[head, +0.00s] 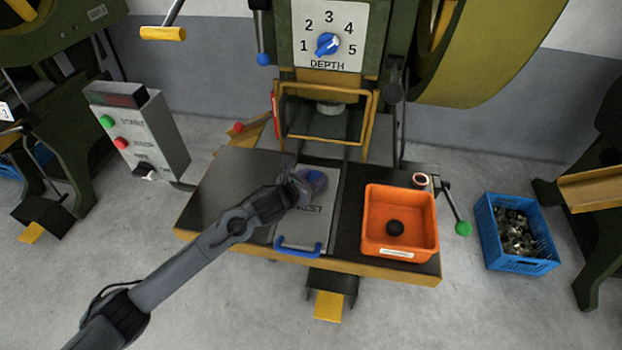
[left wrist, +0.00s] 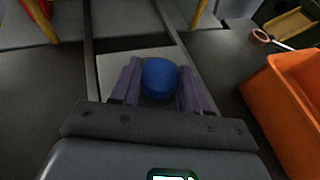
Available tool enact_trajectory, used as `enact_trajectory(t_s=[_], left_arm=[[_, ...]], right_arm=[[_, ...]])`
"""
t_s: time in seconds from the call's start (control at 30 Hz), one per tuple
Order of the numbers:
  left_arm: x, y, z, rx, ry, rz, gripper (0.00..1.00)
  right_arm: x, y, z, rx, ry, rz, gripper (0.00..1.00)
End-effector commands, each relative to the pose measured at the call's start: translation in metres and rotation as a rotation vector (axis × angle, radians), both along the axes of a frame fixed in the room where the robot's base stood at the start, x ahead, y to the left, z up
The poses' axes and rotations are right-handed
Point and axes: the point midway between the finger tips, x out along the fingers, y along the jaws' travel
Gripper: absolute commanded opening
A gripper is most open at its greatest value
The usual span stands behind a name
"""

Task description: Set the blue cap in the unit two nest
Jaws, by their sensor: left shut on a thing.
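The blue cap (head: 314,178) is between the fingers of my left gripper (head: 304,184), over the grey slide plate (head: 318,240) lettered "NEST". In the left wrist view the round blue cap (left wrist: 159,78) sits between the two purple-grey fingers of my left gripper (left wrist: 158,88), which is shut on it. The nest itself is hidden under the cap and fingers; I cannot tell whether the cap touches the plate. My right gripper is in neither view.
An orange bin (head: 370,235) with a dark round piece stands right of the plate. The yellow press guard frame (head: 325,140) stands behind the plate. The table's left part is clear.

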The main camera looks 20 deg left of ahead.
Motion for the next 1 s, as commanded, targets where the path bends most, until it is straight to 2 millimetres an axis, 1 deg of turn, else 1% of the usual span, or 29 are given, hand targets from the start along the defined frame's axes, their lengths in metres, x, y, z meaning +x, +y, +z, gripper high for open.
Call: enact_trajectory(t_s=[0.03,0.07,0.1,0.23,0.27,0.47,0.57,0.67,0.77,1.0], left_arm=[[-0.003,0.000,-0.010,0.008,0.019,0.000,0.16],[-0.003,0.001,-0.011,0.008,0.020,0.001,0.16],[-0.003,0.000,-0.012,0.009,0.022,0.001,0.48],[-0.004,0.001,-0.014,0.011,0.026,0.000,0.68],[-0.004,0.001,-0.015,0.011,0.027,0.000,0.71],[-0.005,0.001,-0.016,0.013,0.032,0.001,0.71],[-0.005,0.001,-0.012,0.012,0.033,0.001,0.71],[-0.005,0.001,-0.002,0.012,0.032,0.001,0.71],[-0.017,0.005,0.004,0.015,0.028,0.000,0.71],[-0.058,0.014,0.027,0.011,0.019,-0.002,0.71]], right_arm=[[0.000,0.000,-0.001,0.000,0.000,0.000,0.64],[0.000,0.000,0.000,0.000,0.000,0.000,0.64],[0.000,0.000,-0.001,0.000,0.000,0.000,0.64],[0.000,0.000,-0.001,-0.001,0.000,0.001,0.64],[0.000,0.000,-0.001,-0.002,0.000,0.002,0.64],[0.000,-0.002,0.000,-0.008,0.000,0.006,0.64],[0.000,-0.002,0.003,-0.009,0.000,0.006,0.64],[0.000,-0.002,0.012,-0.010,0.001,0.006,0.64],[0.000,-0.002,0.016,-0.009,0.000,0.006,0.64],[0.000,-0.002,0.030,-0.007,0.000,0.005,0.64]])
